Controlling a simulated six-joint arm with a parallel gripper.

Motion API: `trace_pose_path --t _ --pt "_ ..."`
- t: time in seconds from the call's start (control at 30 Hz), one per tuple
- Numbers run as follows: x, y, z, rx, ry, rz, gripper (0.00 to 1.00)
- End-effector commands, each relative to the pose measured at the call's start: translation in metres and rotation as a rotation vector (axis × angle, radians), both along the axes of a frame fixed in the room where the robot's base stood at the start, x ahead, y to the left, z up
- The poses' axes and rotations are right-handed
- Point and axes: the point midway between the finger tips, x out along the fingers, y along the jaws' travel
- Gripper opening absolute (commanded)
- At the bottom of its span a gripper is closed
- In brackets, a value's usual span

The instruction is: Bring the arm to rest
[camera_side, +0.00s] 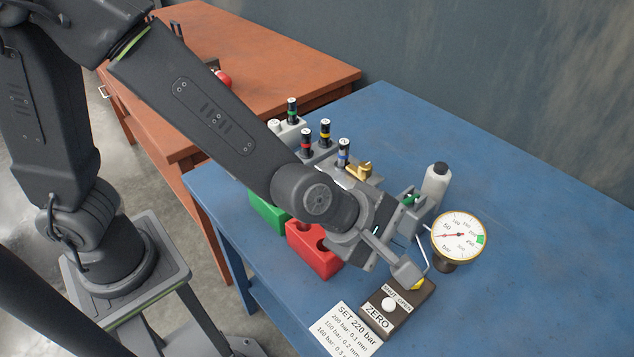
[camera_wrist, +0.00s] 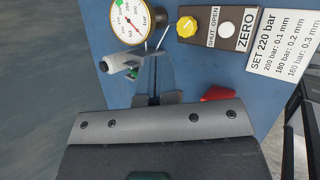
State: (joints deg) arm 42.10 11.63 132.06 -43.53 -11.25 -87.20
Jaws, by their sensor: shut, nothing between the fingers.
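My gripper (camera_wrist: 154,92) is shut and empty; in the wrist view its narrow fingers show just beyond the wide grey gripper body. In the side view my arm reaches from the left over the blue bench (camera_side: 540,210). My wrist hangs above the bench fixtures, behind the SHUT/OPEN panel (camera_side: 377,307). The fingers cannot be made out there. The yellow knob (camera_wrist: 187,27) on the panel shows clearly in the wrist view, apart from the fingers. In the side view a grey boxy part on my wrist partly covers it.
A pressure gauge (camera_side: 459,236), a white-grey cylinder (camera_side: 435,186) and a "SET 220 bar" card (camera_side: 352,330) are close by. A red block (camera_side: 312,250), a green block (camera_side: 268,212) and several dark-topped injectors (camera_side: 325,132) stand near my forearm. The bench's right side is clear.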

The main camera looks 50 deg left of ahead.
Motion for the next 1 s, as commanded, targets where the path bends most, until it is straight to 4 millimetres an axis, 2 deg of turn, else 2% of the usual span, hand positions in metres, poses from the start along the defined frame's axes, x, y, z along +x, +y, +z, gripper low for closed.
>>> trace_pose_path --t 0.03,0.1,0.3,0.5,0.6,0.7,0.8,1.0 --pt "0.004 0.02 0.023 0.051 -0.041 -0.084 0.0" --pt "0.001 0.045 0.046 0.156 -0.097 -0.229 0.0" --pt "-0.026 0.126 0.092 0.521 -0.237 -0.621 0.0" --pt "-0.074 0.206 0.109 0.913 -0.262 -0.966 0.0" --pt "-0.097 0.235 0.109 1.054 -0.228 -1.097 0.0" --pt "-0.113 0.253 0.109 1.141 -0.192 -1.187 0.0" --pt "-0.121 0.261 0.108 1.18 -0.167 -1.237 0.0" --pt "-0.123 0.263 0.107 1.189 -0.161 -1.253 0.0"
